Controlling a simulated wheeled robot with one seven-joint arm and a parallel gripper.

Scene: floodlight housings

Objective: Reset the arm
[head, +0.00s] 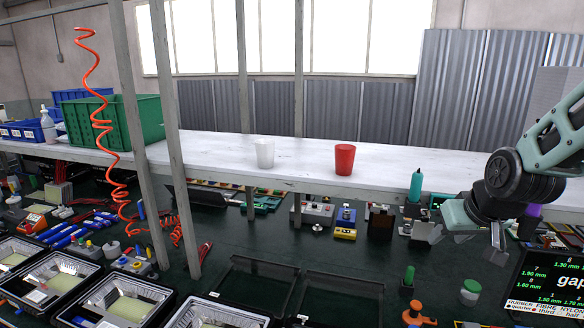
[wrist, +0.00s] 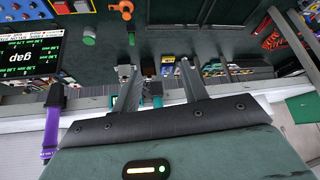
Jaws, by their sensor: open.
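My gripper (head: 470,238) hangs at the right in the head view, in front of the white shelf and above the dark green bench. In the wrist view my gripper (wrist: 157,85) shows two grey fingers spread apart with nothing between them. The fingers point over the bench and its small parts. My arm comes in from the right edge of the head view.
A red cup (head: 344,159) and a white cup (head: 265,153) stand on the white shelf (head: 210,150). Green crate (head: 110,120) sits at left. A teal bottle (head: 415,186) and a black gap display (head: 550,283) are near my gripper. Floodlight housings (head: 120,305) line the front left.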

